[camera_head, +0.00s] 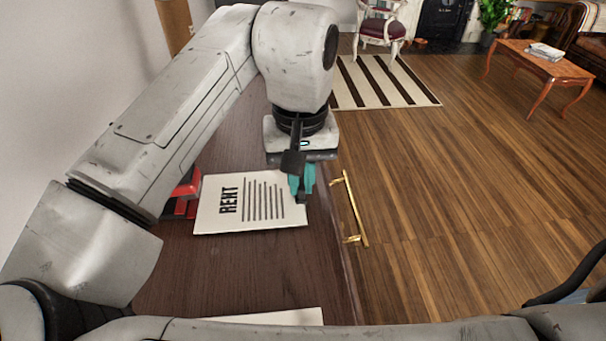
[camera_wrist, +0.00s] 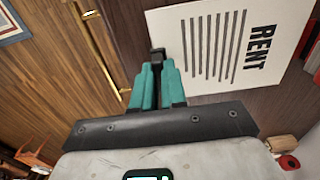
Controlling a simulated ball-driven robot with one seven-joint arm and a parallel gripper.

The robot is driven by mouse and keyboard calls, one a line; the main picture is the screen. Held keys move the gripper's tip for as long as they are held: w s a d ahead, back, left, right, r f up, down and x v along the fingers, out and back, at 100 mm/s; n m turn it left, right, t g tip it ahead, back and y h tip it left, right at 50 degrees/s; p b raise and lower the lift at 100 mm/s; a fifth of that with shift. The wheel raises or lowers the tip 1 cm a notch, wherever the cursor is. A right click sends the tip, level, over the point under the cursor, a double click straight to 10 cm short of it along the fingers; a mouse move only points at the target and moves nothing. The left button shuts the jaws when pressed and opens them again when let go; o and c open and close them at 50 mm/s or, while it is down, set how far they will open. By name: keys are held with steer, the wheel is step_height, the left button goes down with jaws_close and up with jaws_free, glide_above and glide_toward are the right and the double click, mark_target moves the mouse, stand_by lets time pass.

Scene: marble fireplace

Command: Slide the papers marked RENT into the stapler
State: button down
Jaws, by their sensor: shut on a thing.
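The papers marked RENT (camera_head: 232,218) lie over the dark wooden top, a white sheet with the word and text lines turned sideways. They also show in the wrist view (camera_wrist: 215,75). My gripper (camera_head: 302,197) is shut on their right edge in the head view; its teal fingers meet that edge in the wrist view (camera_wrist: 157,58). The red stapler (camera_head: 186,190) is at the papers' left edge, partly hidden behind my arm. A bit of red shows at the wrist view's right border (camera_wrist: 312,50). Whether the papers' left edge lies inside the stapler or only beside it I cannot tell.
The dark wooden top (camera_head: 230,270) is bare in front of the papers. Another white sheet (camera_head: 285,317) lies at the near edge, partly hidden. A brass handle (camera_head: 354,208) runs along the right side. Beyond are wooden floor, a striped rug (camera_head: 385,85) and a coffee table (camera_head: 540,62).

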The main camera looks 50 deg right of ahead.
steer(key=shift+w+a+p, duration=0.45)
steer(key=shift+w+a, duration=0.15)
stand_by(0.8)
steer(key=shift+f, duration=0.2)
stand_by(0.5)
steer(key=c, duration=1.1)
jaws_free()
steer(key=shift+r, duration=0.1)
step_height(320, 180, up, 8)
steer(key=p, duration=0.7)
steer(key=shift+p, duration=0.4)
steer(key=shift+s, duration=0.1)
